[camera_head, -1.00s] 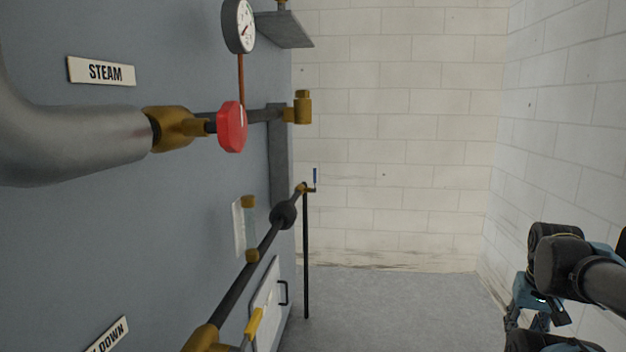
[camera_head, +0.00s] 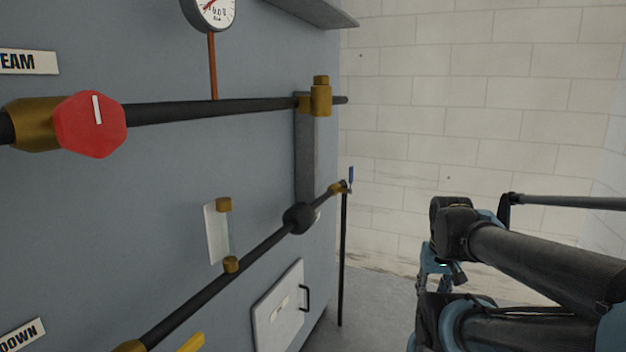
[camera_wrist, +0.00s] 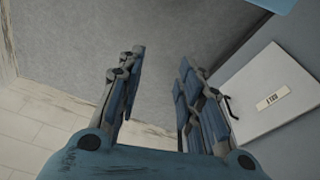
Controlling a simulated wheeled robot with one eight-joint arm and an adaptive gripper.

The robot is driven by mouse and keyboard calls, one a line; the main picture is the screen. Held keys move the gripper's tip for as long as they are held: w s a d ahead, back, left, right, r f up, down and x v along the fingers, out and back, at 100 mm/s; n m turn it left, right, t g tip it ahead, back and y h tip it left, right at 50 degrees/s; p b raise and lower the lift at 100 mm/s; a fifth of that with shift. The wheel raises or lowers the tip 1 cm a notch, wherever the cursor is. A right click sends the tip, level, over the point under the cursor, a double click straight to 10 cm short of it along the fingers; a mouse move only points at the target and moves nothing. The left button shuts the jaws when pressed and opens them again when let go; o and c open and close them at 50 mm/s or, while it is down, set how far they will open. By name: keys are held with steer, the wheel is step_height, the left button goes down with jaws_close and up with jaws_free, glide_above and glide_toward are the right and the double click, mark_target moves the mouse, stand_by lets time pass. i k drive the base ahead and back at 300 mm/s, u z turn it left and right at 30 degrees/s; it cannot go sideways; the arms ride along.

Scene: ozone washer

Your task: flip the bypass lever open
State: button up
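No label in view names the bypass lever. A small blue lever (camera_head: 351,177) stands upright on a brass valve (camera_head: 340,187) at the far end of the lower dark pipe. A yellow lever (camera_head: 191,343) shows partly at the bottom edge, near a brass fitting on the same pipe. My gripper (camera_head: 436,280) hangs to the right of the panel, apart from both levers. In the wrist view my gripper (camera_wrist: 158,68) has its two fingers spread with nothing between them. Neither lever can be made out in the wrist view.
A red knob (camera_head: 90,124) and a pressure gauge (camera_head: 210,10) are on the upper pipe. A white hatch (camera_head: 278,305) with a dark handle is low on the grey panel; it also shows in the wrist view (camera_wrist: 262,82). A thin black upright pipe (camera_head: 343,265) stands below the blue lever.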

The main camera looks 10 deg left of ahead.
mark_target(351, 170)
steer(key=u, duration=0.25)
steer(key=i, duration=0.45)
steer(key=u, duration=1.15)
steer(key=k, duration=0.85)
steer(key=z, duration=0.75)
steer(key=i, duration=1)
steer(key=u, duration=0.05)
